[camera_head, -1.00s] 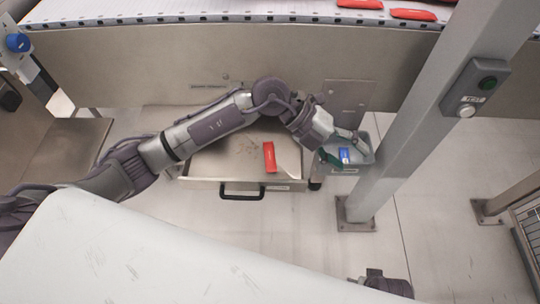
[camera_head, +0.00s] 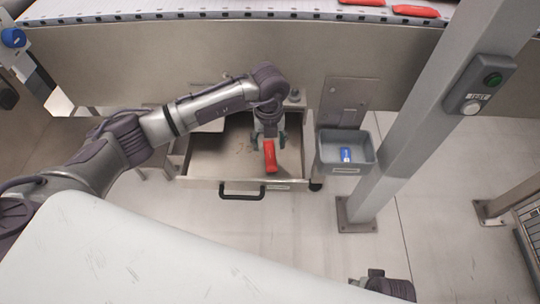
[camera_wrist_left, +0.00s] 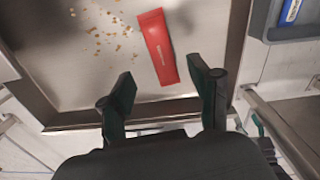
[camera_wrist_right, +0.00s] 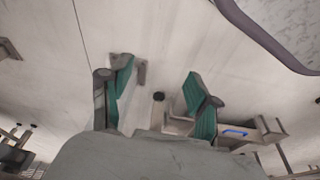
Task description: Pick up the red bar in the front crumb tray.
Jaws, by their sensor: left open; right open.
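The red bar (camera_head: 270,156) lies in the open front crumb tray (camera_head: 212,163), toward its right side. My left gripper (camera_head: 268,140) is over the tray at the far end of the bar. In the left wrist view the red bar (camera_wrist_left: 158,47) lies on the tray floor among the tray walls, ahead of my open left fingers (camera_wrist_left: 163,98); nothing is between the fingertips. Whether they touch the bar cannot be told. My right gripper (camera_wrist_right: 160,82) is open and empty over the floor; part of the right arm shows at the bottom of the head view.
Crumbs (camera_wrist_left: 108,32) lie in the tray left of the bar. A grey bin (camera_head: 347,168) holding a blue bar (camera_head: 346,155) hangs right of the tray. A grey post (camera_head: 405,135) stands further right. The conveyor (camera_head: 250,12) with red bars runs above.

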